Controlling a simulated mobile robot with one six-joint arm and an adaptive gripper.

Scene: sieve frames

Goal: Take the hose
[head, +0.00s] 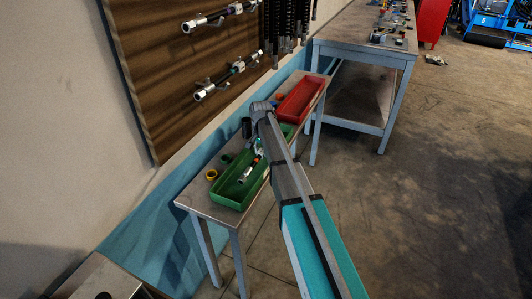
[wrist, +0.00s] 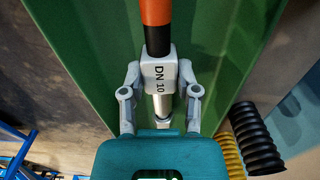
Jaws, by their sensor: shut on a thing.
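The hose (wrist: 156,12) shows in the wrist view, with an orange band, a black sleeve and a pale metal fitting marked "DN 10". My gripper (wrist: 160,72) has its two grey fingers closed on either side of this fitting. The green tray (wrist: 75,35) lies behind the hose. In the head view the green tray (head: 226,197) stands on a narrow bench, with a metal fitting (head: 246,175) and small coloured parts in it. My arm crosses the tray's right side and hides part of it. The gripper's fingers are not clear there.
A red tray (head: 303,99) sits farther back on the narrow bench (head: 198,200). A yellow ring (head: 211,174) lies left of the green tray. Hoses hang on a wooden wall board (head: 160,60). A larger workbench (head: 350,48) stands behind.

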